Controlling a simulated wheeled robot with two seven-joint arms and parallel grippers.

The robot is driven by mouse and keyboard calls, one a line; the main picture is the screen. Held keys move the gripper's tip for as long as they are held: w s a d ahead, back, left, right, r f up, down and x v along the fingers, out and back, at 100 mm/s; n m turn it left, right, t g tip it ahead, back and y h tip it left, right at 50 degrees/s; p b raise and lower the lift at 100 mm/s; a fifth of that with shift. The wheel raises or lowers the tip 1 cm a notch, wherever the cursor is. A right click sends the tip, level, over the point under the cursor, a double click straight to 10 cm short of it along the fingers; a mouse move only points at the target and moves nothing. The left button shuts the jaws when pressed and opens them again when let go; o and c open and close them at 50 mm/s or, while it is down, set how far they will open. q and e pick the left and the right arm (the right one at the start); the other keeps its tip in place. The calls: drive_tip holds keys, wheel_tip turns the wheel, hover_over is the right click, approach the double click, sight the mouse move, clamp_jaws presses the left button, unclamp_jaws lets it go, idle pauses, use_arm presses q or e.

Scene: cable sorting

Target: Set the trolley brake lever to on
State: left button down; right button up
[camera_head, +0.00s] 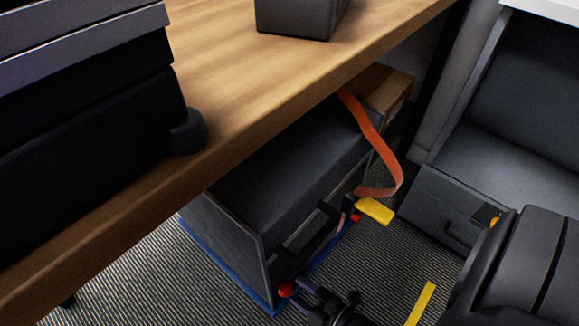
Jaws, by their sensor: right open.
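The trolley (230,235) stands under the desk: a dark box body on a blue base (210,256), with a black handle-like bar on its front side. A yellow tab (375,210) sticks out at its far front corner beside a small red part. A round red knob (286,289) is at the near lower corner. I cannot tell which of these is the brake lever, or its setting. My right gripper (322,302) is low at the bottom of the view, open, close to the red knob; contact is unclear. My left gripper is out of view.
The wooden desk (225,70) overhangs the trolley. An orange strap (375,135) hangs in a loop at the trolley's far end. A grey drawer unit (445,210) stands at the right. Striped carpet and a yellow floor strip (420,303) lie between.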

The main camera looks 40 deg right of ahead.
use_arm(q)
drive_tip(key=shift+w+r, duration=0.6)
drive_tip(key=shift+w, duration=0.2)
use_arm(e)
drive_tip(key=shift+x, duration=1.25)
drive_tip(key=shift+c, duration=0.3)
clamp_jaws()
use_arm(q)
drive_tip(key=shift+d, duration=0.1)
use_arm(e)
drive_tip(key=shift+a, duration=0.1)
